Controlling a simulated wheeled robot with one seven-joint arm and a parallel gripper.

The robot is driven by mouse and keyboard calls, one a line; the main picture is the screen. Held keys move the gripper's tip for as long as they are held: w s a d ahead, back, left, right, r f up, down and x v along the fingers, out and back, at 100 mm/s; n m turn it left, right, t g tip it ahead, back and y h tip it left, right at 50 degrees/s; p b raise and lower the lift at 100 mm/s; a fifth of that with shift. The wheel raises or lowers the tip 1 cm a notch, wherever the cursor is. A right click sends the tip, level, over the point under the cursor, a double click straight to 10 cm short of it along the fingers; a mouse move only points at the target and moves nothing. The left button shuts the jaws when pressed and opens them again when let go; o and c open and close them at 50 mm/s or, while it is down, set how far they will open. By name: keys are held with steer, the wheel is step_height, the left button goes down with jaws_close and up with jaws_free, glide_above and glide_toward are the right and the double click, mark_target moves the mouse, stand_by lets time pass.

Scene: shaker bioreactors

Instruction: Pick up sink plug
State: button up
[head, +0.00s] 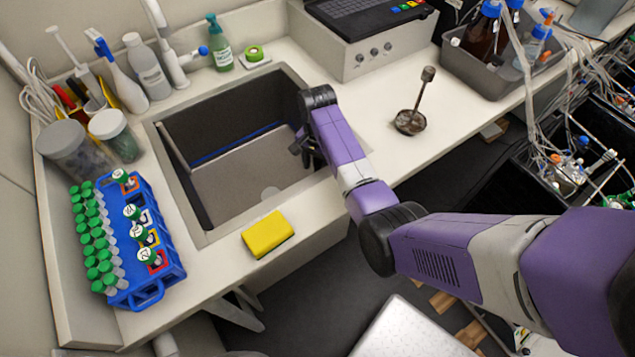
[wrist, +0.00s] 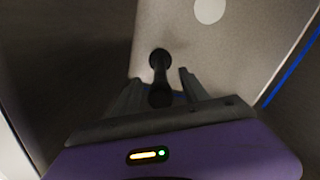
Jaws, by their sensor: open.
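A brown, rusty-looking piece with a round dish base, an upright stem and a knob on top (head: 410,122) stands on the counter right of the sink; it looks like the sink plug. My gripper (head: 308,153) points down at the right side of the sink, left of that piece and apart from it. In the wrist view my gripper's fingers (wrist: 160,92) are open. A dark knobbed shape (wrist: 159,60) shows between and beyond them; I cannot tell what it is or whether they touch it. The grey sink floor (wrist: 215,60) lies behind.
The sink (head: 228,172) has a raised rim; a pale disc (head: 270,193) lies on its floor. A yellow sponge (head: 267,234) lies at its front edge. A blue tube rack (head: 165,272) stands at left. A grey bottle tray (head: 483,75) and an instrument box (head: 365,55) stand behind the counter piece.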

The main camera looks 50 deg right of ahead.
steer(key=shift+c, duration=0.2)
jaws_close()
steer(key=shift+r, duration=0.2)
